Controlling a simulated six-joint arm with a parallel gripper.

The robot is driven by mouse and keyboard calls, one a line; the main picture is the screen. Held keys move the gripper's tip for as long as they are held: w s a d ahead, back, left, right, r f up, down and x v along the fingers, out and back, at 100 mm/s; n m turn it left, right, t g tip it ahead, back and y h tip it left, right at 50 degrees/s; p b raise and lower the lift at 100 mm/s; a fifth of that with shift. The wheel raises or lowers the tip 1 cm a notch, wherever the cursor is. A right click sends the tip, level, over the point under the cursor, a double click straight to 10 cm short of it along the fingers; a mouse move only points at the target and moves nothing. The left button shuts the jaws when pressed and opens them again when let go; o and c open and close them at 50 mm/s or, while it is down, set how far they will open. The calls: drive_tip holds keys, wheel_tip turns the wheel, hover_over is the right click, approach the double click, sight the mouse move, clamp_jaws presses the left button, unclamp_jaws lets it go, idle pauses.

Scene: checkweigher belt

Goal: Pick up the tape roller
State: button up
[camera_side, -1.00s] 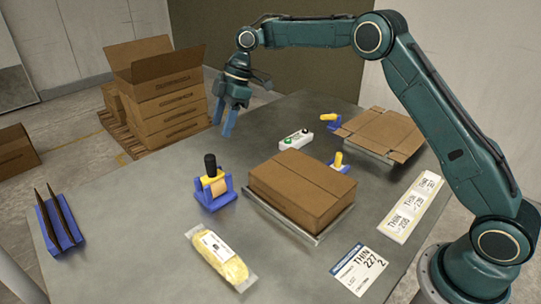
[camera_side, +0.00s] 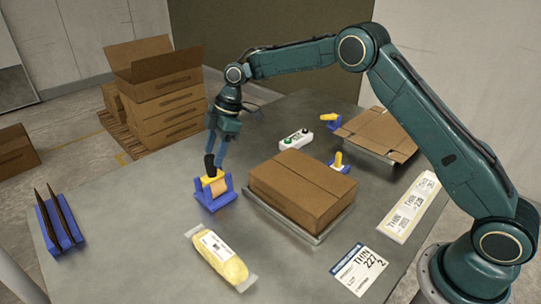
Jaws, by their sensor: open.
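The tape roller, with a black handle, a yellow frame (camera_side: 212,177) and a brown tape roll, sits upright in a blue cradle (camera_side: 216,201) on the table, left of the closed carton. My gripper (camera_side: 216,154) points down right at the black handle. Its blue fingers are open, and one finger shows just right of the handle. The gripper hides the top of the handle. I cannot tell whether either finger touches it.
The closed carton (camera_side: 303,188) stands close on the right. A bagged yellow product (camera_side: 219,258) lies in front. A blue rack (camera_side: 59,222) stands at the left, and a control box (camera_side: 296,140) behind. The table between rack and cradle is clear.

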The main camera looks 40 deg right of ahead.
sight(207, 177)
drive_tip(key=shift+x, duration=2.4)
drive_tip(key=shift+s, duration=0.15)
clamp_jaws()
drive_tip(key=shift+r, duration=0.1)
drive_tip(key=shift+r, duration=4.95)
drive_tip(key=shift+d, duration=0.15)
